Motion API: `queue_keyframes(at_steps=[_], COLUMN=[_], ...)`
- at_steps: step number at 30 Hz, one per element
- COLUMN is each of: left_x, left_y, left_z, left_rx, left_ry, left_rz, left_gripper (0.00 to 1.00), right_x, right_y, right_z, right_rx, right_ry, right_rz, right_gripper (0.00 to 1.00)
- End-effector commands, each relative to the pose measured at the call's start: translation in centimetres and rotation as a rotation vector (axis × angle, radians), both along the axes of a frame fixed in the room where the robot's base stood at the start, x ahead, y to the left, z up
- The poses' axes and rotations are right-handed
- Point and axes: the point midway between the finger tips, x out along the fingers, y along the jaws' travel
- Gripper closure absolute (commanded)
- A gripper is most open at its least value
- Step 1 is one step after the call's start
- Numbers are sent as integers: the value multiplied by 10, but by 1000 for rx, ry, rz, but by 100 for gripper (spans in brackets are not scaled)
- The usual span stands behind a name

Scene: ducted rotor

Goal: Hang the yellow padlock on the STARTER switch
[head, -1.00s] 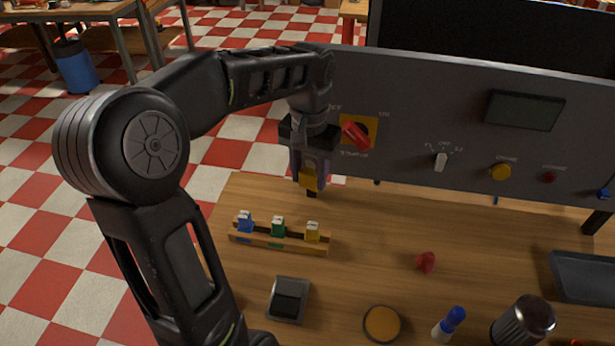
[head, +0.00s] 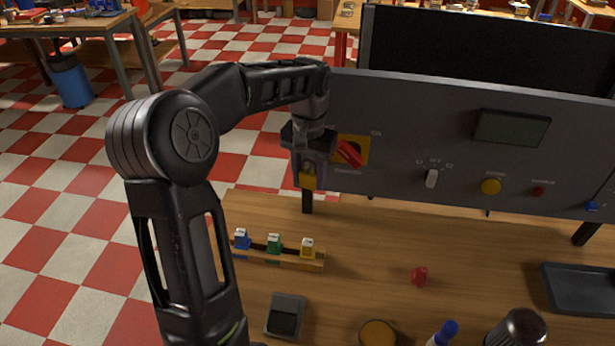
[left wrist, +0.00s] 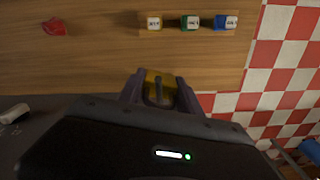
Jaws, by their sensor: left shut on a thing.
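My left gripper (head: 308,178) is shut on the yellow padlock (head: 308,182), holding it in the air at the left end of the grey panel. The padlock also shows between the fingers in the left wrist view (left wrist: 156,84); a grey shackle shows there, partly hidden by the gripper. The red-handled switch (head: 350,153) on a yellow plate is just right of and above the padlock in the head view. Its handle is slanted; its label is too small to read. The padlock appears apart from the switch. My right gripper is not in view.
A wooden rack (head: 290,260) with blue, green and yellow white-topped items stands on the table. A red object (head: 419,277), a dark grey box (head: 285,316) and a dark tray (head: 580,290) also lie there. The panel has a white selector (head: 432,178) and a yellow button (head: 491,186).

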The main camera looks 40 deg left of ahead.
Motion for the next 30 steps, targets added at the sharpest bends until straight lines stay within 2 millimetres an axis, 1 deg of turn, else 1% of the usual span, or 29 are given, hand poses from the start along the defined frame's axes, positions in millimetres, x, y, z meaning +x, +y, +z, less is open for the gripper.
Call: queue_keyframes(at_steps=[9, 29, 30], left_x=[8, 8, 8], left_y=[4, 5, 5], left_z=[-9, -9, -9], left_rx=[0, 0, 0], left_ry=[-1, -1, -1], left_rz=[0, 0, 0], left_gripper=[100, 100, 55], right_x=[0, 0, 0], right_y=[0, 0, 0], right_z=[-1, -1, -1], right_rx=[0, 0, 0], right_ry=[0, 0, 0], right_rz=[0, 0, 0], right_gripper=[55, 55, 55])
